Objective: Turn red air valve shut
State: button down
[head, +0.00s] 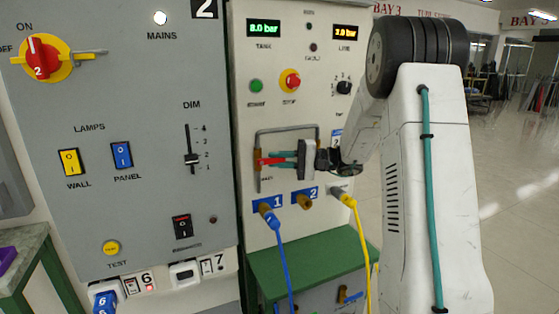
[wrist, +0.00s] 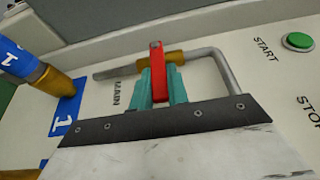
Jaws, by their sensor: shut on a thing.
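The red air valve handle (head: 271,161) is on a bent grey pipe on the white panel, beside a label reading MAIN. In the wrist view, the red handle (wrist: 157,72) appears to lie across the pipe (wrist: 125,71) at a brass valve body (wrist: 174,58). My gripper (head: 284,159) reaches in from the right with its teal fingers on the handle. In the wrist view, my gripper (wrist: 159,88) has one finger on each side of the handle, shut on it. The fingers hide part of the handle and valve.
Below are a blue hose (head: 279,250) at port 1 and a yellow hose (head: 360,240). Above are the green start button (head: 256,86) and red stop knob (head: 290,80). A green ledge (head: 310,262) juts out below. The tank display (head: 264,27) reads 8.0 bar.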

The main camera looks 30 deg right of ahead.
jog(key=c, duration=1.4)
grip_release()
jog(key=shift+o, duration=0.2)
jog(key=v, duration=0.7)
jog(key=shift+s+d, duration=0.2)
jog(key=shift+d, duration=0.15)
